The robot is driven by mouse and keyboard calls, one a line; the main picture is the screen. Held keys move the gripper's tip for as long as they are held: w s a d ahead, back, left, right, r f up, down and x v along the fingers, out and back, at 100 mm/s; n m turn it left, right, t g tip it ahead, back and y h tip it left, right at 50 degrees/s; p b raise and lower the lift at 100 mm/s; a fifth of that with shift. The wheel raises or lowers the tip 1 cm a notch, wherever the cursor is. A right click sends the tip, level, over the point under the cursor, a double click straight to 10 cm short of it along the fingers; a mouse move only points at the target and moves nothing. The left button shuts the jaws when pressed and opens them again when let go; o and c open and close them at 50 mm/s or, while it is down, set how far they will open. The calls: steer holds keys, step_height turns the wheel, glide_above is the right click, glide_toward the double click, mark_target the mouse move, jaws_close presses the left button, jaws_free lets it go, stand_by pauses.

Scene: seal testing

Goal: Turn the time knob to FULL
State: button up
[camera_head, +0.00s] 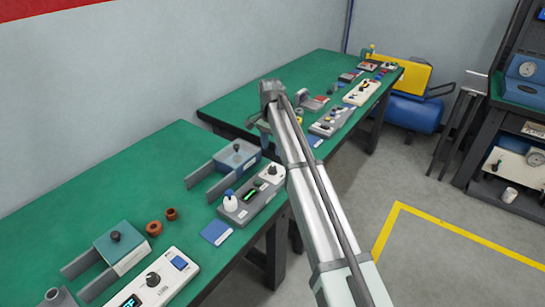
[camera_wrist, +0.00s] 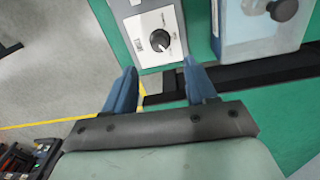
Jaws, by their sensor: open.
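In the wrist view a dark round knob (camera_wrist: 160,40) with a pale pointer mark sits on a white panel (camera_wrist: 145,17). Small markings ring it, but I cannot read them, so I cannot tell whether it is the time knob or where FULL lies. My gripper (camera_wrist: 160,85) is open and empty, its two blue fingers apart, with the knob beyond the gap between them. In the head view the knob appears to be the one at the far end of a grey control unit (camera_head: 250,203), and my gripper is partly hidden near the arm's end.
A bluish box (camera_wrist: 262,25) with its own knob stands beside the panel; it also shows in the head view (camera_head: 236,156). Another panel (camera_head: 150,285) with a knob lies nearer. A gap separates the two green tables.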

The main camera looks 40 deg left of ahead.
steer(key=shift+a+r, duration=0.1)
steer(key=shift+r, duration=2.55)
